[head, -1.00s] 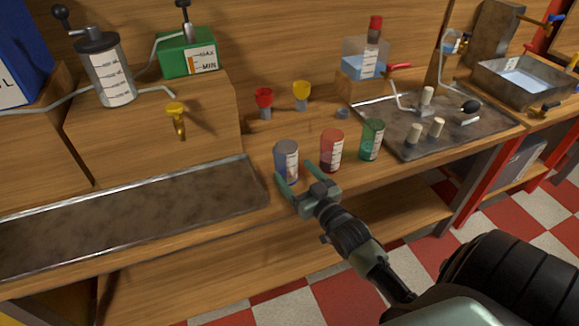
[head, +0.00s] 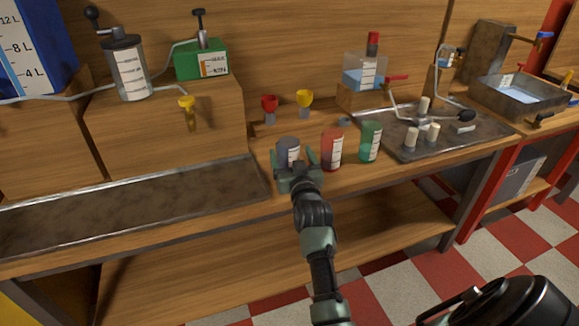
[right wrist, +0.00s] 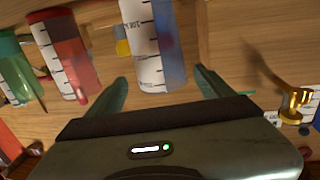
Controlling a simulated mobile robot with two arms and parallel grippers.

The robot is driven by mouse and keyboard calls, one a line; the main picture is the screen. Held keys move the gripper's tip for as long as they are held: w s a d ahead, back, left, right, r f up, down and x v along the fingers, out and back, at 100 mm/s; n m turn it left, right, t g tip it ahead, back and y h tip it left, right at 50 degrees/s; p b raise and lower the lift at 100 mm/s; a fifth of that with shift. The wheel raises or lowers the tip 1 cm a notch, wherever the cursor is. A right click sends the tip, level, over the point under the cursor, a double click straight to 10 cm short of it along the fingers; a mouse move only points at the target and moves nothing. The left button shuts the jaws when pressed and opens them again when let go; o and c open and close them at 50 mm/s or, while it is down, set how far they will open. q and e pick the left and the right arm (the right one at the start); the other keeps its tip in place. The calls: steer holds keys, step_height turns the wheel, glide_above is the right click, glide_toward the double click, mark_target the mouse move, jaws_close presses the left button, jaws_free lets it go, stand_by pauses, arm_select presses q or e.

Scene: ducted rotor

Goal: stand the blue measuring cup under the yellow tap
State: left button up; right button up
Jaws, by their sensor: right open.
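The blue measuring cup (head: 288,149) stands upright on the wooden bench, leftmost of three cups. It also shows in the right wrist view (right wrist: 160,45), with a white scale on its side. My right gripper (head: 295,168) is open at the cup, its fingers toward either side of it. In the right wrist view the cup is between the two open fingertips (right wrist: 160,85); I cannot tell if they touch it. The yellow tap (head: 187,108) sticks out from the wooden box front, left of the cup, above the metal tray (head: 130,205). My left gripper is not seen.
A red cup (head: 332,150) stands close to the right of the blue cup, and a green cup (head: 370,142) beyond it. The metal tray under the tap is empty.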

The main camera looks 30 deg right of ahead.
mark_target(287, 140)
steer(key=shift+x, duration=1.05)
steer(key=x, duration=0.4)
steer(key=shift+w+d, duration=0.3)
steer(key=shift+w, duration=0.25)
steer(key=c, duration=1.6)
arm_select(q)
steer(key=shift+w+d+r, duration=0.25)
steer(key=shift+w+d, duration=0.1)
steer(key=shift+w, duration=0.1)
arm_select(e)
steer(key=shift+r, duration=0.2)
